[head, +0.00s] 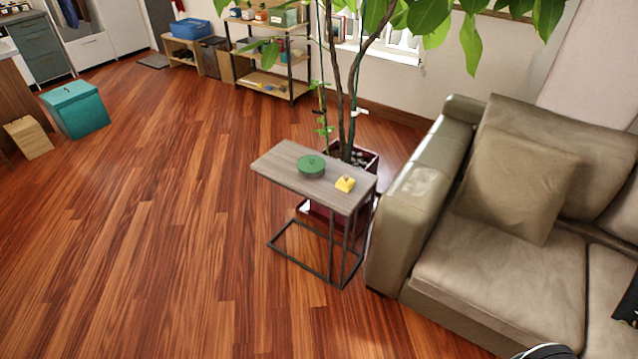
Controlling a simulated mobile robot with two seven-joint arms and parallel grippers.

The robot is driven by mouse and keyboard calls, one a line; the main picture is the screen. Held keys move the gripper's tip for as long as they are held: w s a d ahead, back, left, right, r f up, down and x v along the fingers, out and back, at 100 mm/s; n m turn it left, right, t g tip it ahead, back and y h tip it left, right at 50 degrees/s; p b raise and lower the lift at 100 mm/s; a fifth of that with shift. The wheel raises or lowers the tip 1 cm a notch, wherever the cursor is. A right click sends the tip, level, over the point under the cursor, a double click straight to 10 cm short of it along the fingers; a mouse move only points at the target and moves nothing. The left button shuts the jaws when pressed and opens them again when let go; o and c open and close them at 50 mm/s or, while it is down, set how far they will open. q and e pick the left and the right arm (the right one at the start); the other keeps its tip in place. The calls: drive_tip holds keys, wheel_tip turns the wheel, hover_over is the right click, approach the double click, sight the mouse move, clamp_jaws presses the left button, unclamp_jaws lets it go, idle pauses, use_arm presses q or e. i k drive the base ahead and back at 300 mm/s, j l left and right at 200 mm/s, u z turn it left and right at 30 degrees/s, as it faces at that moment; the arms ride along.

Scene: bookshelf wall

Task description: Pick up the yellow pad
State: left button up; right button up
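A small yellow object (345,184), which looks like the yellow pad, lies near the right end of a small side table (275,165). The table has a grey wooden top and a thin dark metal frame. A round green lidded dish (311,166) sits on the same top, to the left of the yellow pad and apart from it. Neither of my grippers shows in the head view.
A grey-brown sofa (490,285) stands right of the table, close to it. A potted plant (367,160) stands just behind. Shelves (268,83) line the back wall. A teal box (76,110) is far left. The wooden floor left and in front is clear.

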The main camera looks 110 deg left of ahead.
sight(345, 183)
drive_tip(key=u, duration=3.6)
drive_tip(key=i+j, duration=0.3)
drive_tip(key=i, duration=0.15)
